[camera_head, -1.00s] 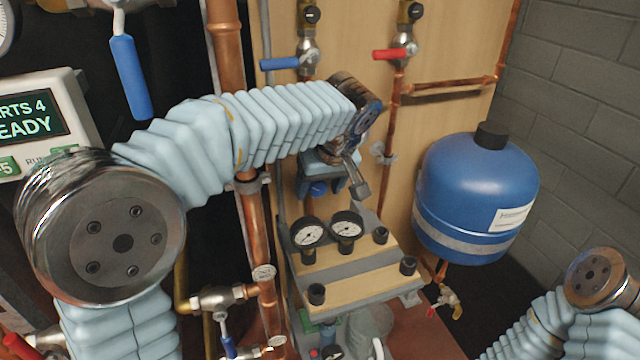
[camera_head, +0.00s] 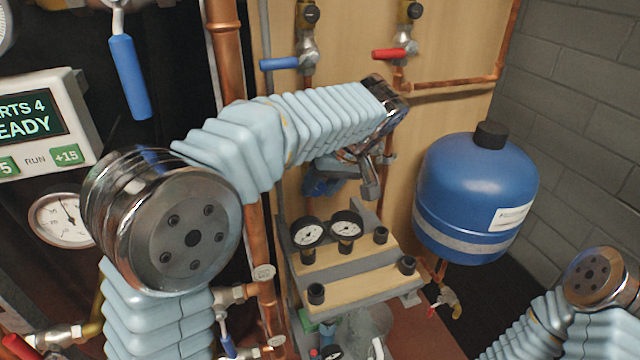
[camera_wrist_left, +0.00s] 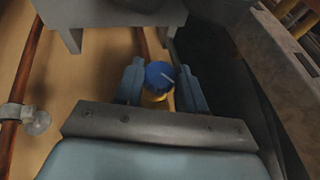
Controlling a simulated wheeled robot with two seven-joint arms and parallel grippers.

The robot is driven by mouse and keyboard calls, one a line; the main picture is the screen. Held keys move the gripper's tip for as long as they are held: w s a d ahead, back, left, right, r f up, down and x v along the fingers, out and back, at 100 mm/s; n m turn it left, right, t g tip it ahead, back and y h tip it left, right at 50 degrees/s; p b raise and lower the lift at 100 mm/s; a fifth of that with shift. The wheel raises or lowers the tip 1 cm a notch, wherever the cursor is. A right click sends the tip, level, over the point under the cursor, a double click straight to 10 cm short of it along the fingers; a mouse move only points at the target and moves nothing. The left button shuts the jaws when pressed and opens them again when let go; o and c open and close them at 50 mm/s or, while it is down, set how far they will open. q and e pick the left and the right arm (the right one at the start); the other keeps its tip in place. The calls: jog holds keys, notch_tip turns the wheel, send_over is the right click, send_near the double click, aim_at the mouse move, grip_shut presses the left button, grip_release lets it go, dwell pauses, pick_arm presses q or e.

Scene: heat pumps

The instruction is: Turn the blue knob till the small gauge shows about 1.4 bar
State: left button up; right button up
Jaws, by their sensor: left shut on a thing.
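In the left wrist view the blue knob (camera_wrist_left: 159,74), with a pale line on its face, sits between the two blue fingers of my left gripper (camera_wrist_left: 160,86). The gripper is shut on it. A yellow-brass part shows just below the knob. My right gripper is out of view.
A blue tank (camera_head: 475,200) stands to the right of the fixture. Blue-handled (camera_head: 280,64) and red-handled (camera_head: 390,54) valves are above. A larger gauge (camera_head: 62,218) and a control box (camera_head: 45,125) are at left. A copper pipe (camera_head: 228,60) runs behind my left arm.

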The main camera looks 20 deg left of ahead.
pick_arm(q)
jog(key=shift+w+d+f+m+g+y, duration=0.1)
jog(key=shift+m+g+y, duration=0.1)
jog(key=shift+g+y, duration=0.4)
jog(key=shift+w+d+m+g+y, duration=0.1)
jog(key=shift+m+g+y, duration=0.15)
jog(key=shift+y, duration=0.65)
jog(key=o, duration=1.1)
jog(key=shift+c, duration=0.2)
